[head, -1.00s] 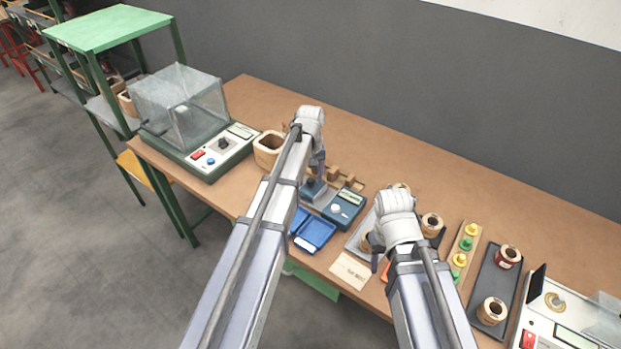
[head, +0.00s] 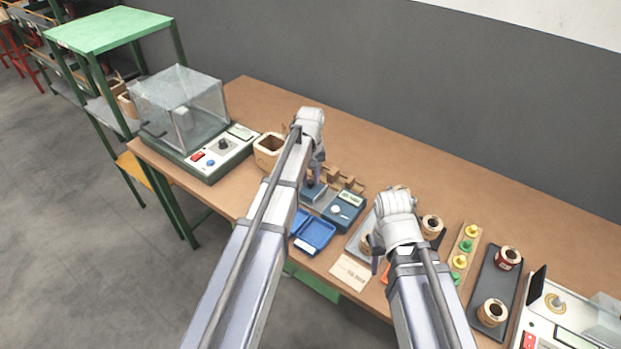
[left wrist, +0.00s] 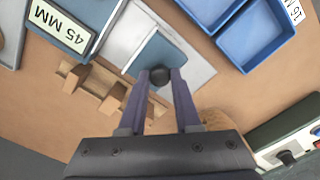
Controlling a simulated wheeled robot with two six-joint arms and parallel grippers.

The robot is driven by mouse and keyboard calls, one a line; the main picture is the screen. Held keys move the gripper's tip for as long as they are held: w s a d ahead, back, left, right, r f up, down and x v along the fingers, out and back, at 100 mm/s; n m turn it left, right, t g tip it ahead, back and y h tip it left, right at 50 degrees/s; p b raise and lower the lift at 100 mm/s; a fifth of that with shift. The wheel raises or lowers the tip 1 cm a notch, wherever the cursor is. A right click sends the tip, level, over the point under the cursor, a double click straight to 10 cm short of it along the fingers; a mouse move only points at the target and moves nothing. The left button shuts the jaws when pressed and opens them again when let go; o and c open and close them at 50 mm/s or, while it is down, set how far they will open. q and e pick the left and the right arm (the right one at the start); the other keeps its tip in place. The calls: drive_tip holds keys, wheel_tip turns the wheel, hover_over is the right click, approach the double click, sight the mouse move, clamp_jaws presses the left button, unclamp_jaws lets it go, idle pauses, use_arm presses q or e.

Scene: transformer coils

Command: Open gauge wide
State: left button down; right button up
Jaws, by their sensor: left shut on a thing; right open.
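The gauge is a blue and grey device on the table, with a blue display block (head: 345,213) and a blue sliding jaw (head: 310,192) on a grey plate. In the left wrist view the display block (left wrist: 65,27) reads 45 MM, and a gap of bare plate (left wrist: 125,32) lies between it and the sliding jaw (left wrist: 156,52). My left gripper (head: 317,182) is over the sliding jaw. In the left wrist view its fingers (left wrist: 159,84) are shut on the jaw's round black knob (left wrist: 159,75). My right gripper (head: 378,262) is open and empty, near the grey tray.
A wooden notched rack (left wrist: 105,92) stands close behind the gauge. Blue trays (head: 314,235) lie in front of it. A wooden box (head: 268,150) and a clear-covered machine (head: 185,115) stand to the left. Coils (head: 491,312) and yellow and green knobs are at right. The back of the table is clear.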

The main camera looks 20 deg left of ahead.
idle(0.7)
use_arm(q)
drive_tip(key=a, duration=0.1)
drive_tip(key=w+a, duration=0.1)
drive_tip(key=a, duration=0.2)
drive_tip(key=shift+w, duration=0.25)
drive_tip(key=c, duration=0.6)
unclamp_jaws()
drive_tip(key=shift+r, duration=0.1)
use_arm(e)
drive_tip(key=shift+r, duration=0.1)
use_arm(q)
wheel_tip(320, 180, up, 8)
drive_tip(key=p, duration=0.8)
use_arm(e)
wheel_tip(320, 180, up, 8)
drive_tip(key=shift+f, duration=0.2)
use_arm(q)
drive_tip(key=shift+f, duration=0.2)
